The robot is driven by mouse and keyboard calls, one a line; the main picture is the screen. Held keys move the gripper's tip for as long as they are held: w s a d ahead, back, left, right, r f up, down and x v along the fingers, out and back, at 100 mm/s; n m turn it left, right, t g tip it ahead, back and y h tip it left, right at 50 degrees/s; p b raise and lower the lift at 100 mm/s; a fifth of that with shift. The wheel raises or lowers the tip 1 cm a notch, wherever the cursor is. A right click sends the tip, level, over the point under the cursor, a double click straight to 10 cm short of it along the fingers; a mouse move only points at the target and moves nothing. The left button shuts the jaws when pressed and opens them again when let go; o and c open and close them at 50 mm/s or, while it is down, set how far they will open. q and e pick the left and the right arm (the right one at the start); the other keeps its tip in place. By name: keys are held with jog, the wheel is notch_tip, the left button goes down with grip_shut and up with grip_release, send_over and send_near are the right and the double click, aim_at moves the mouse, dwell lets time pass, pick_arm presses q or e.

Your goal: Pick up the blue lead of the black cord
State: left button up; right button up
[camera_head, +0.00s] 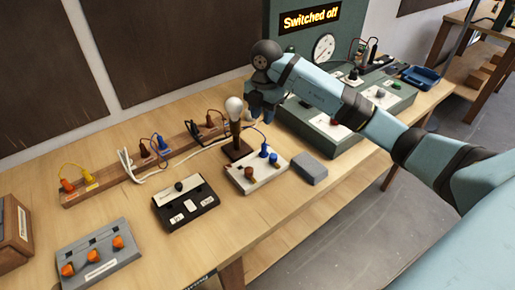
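My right arm reaches in from the right. Its dark gripper (258,108) points down just right of the lamp's bulb (234,107), above the bench. I cannot make out whether its fingers are open or shut. A wooden rail (105,179) holds several coloured leads. A blue lead (161,142) and a brown one (143,150) stand near its middle, beside a white cord (126,166). Dark lead ends (210,121) sit at the rail's far end, partly crowded by the lamp. Which blue lead belongs to the black cord is not clear. My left gripper is not in view.
The lamp stands by a pale terminal block (243,182) with brown and blue knobs. A black switch box (182,215), grey block (309,168) and orange-knobbed box (93,256) are in front. A green tester (315,127) reads "Switched off". Bench's front edge is mostly clear.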

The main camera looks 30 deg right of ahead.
aim_at(264, 144)
jog(key=f, duration=0.8)
jog(key=f+p, duration=0.1)
jog(key=f, duration=0.4)
jog(key=shift+s+d+f, duration=0.1)
jog(key=shift+d, duration=0.15)
grip_shut()
